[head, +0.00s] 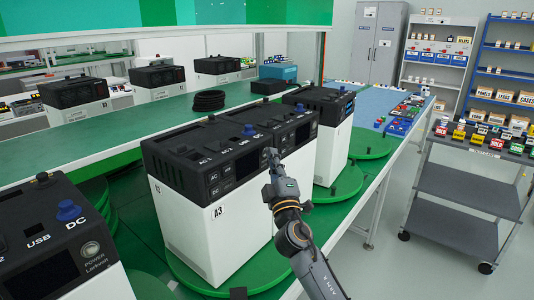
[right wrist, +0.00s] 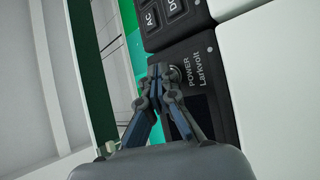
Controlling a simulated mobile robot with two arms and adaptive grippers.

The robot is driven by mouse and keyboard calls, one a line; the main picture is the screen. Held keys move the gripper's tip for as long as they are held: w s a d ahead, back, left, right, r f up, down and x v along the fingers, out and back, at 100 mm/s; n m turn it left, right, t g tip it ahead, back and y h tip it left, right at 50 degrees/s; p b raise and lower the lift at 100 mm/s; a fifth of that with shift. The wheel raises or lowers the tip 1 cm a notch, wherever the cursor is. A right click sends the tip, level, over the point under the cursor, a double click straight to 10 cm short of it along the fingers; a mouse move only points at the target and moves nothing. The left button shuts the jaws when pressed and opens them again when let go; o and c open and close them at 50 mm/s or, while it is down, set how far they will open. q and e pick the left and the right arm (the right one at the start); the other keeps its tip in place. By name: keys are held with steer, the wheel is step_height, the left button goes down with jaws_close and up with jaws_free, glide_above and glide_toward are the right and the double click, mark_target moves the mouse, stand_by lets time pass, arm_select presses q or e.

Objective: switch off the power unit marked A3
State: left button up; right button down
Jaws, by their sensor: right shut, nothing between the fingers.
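The power unit marked A3 (head: 192,232) is a white box with a black top, standing on a green turntable in the middle of the head view. Its A3 label is on the white front side. My right gripper (head: 271,157) is shut and empty, at the unit's sloped black panel near its right end. In the right wrist view, the shut fingertips (right wrist: 158,73) are right beside a round POWER button (right wrist: 176,73) on a black panel marked Larkvolt. The fingers cover part of the button; I cannot tell whether they touch it. My left gripper is not in view.
Another unit (head: 75,245) with USB and DC markings stands at the front left. A further unit (head: 333,140) stands behind A3 on its own turntable (head: 340,182). A grey cart (head: 470,190) stands right, with clear floor between it and the bench.

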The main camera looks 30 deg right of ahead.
steer(key=shift+s, duration=0.1)
steer(key=shift+s+d, duration=0.25)
steer(key=shift+s, duration=0.35)
steer(key=s, duration=0.1)
steer(key=s+d, duration=0.1)
steer(key=s, duration=0.1)
steer(key=s+p, duration=0.1)
steer(key=shift+s+d, duration=0.3)
steer(key=shift+d, duration=0.1)
stand_by(0.5)
